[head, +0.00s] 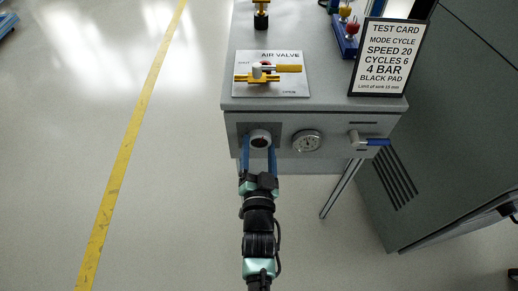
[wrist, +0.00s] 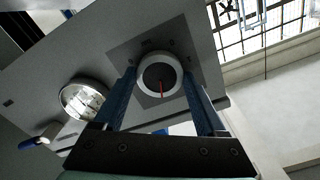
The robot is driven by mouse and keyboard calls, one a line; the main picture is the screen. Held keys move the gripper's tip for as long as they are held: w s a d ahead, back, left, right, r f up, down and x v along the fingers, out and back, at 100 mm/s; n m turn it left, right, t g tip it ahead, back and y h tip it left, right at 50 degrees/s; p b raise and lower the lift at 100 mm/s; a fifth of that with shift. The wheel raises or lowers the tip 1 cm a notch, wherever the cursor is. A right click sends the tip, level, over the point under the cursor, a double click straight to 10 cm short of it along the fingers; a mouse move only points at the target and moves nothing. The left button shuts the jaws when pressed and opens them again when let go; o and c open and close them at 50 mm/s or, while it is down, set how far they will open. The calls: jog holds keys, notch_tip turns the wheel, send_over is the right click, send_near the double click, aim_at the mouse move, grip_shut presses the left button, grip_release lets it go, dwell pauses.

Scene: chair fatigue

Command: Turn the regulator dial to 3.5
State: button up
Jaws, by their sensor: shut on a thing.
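The regulator dial (head: 260,139) is a round knob with a light rim on the front panel of the grey bench, below the air valve plate. In the wrist view the dial (wrist: 160,77) shows a dark face with a red pointer line toward the bottom of the picture. The scale marks around it are too small to read. My gripper (head: 258,147) has its two blue fingers on either side of the dial and is shut on it. The wrist view also shows the fingers (wrist: 162,90) flanking the knob.
A round gauge (head: 306,141) sits right of the dial, and a blue-handled valve (head: 370,139) farther right. The air valve (head: 270,71) with a yellow handle is on the bench top. A test card (head: 390,58) stands at right, reading 4 BAR. A grey cabinet (head: 450,130) stands right.

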jog(key=shift+m, duration=0.4)
jog(key=o, duration=1.3)
jog(key=s+p, duration=0.2)
jog(key=s, duration=1.1)
